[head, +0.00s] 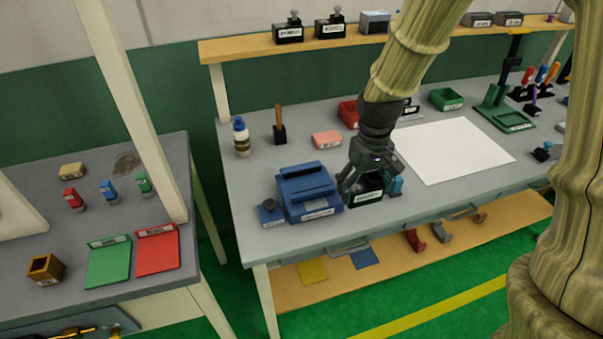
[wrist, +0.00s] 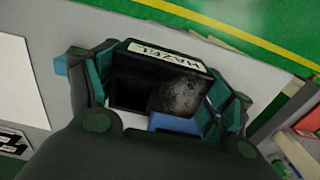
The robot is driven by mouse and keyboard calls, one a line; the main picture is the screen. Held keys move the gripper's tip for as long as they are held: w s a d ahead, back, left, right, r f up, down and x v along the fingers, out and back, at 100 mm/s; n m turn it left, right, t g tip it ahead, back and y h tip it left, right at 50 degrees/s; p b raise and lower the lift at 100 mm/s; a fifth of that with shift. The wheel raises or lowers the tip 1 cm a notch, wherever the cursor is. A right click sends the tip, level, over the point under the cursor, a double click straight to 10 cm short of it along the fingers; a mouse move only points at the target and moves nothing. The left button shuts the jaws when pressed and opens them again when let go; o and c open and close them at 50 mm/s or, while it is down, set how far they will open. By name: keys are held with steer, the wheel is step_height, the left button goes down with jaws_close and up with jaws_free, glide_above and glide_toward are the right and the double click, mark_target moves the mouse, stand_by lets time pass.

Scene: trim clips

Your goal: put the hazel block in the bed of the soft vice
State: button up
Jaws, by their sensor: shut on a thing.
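The hazel block (wrist: 165,85) is a dark block with a white label reading HAZEL along one edge in the wrist view. In the head view the same block (head: 366,198) shows its label toward the table's front edge. My gripper (wrist: 160,88) is shut on it, with a finger at each side; in the head view my gripper (head: 368,182) points down just right of a blue fixture (head: 310,190). That fixture has a raised bar and a label too small to read; I cannot tell for sure that it is the soft vice. Whether the block touches the table is hidden.
A small blue labelled piece (head: 270,213) stands left of the fixture. A pink block (head: 326,139), a red bin (head: 348,113) and a green bin (head: 446,99) lie behind. A white sheet (head: 455,150) lies to the right. The table's front edge is close to my gripper.

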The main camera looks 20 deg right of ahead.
steer(key=shift+w+r, duration=0.1)
steer(key=shift+w, duration=0.3)
steer(key=p, duration=0.5)
glide_above(307, 184)
steer(key=shift+s+f, duration=0.1)
steer(key=shift+f, duration=0.55)
steer(key=shift+f+p, duration=0.6)
steer(key=shift+f, duration=1.2)
steer(key=shift+f, duration=0.1)
steer(key=o, duration=1.1)
steer(key=shift+r, duration=0.2)
steer(key=shift+r+b, duration=1.8)
steer(key=shift+r, duration=4.1)
